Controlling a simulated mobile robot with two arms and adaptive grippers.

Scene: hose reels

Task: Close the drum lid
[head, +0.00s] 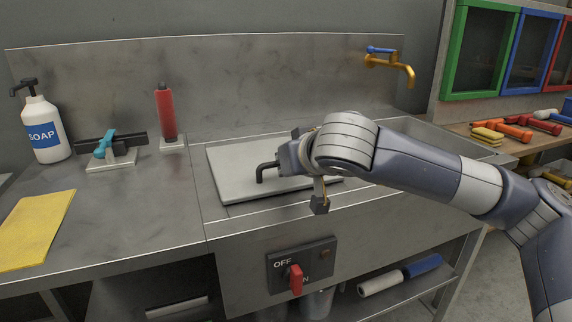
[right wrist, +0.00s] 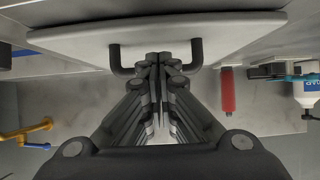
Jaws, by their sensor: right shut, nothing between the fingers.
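The drum lid is a flat light-grey panel (head: 228,166) at the counter's middle in the head view, lying flat or nearly so; I cannot tell whether it is fully down. Its face also fills the top of the right wrist view (right wrist: 240,35). It carries a black U-shaped handle (head: 262,170), which also shows in the right wrist view (right wrist: 115,60). My right gripper (head: 284,160) is at the handle. Its shut, empty fingers (right wrist: 163,62) overlap the middle of the handle bar; contact is unclear. My right arm hides the lid's right part. My left gripper is out of view.
A red cylinder (head: 166,115), a teal-handled device (head: 105,147), a soap bottle (head: 43,128) and a yellow cloth (head: 36,228) stand or lie left of the lid. A brass tap (head: 392,65) is behind right. A red switch (head: 296,279) sits on the front panel.

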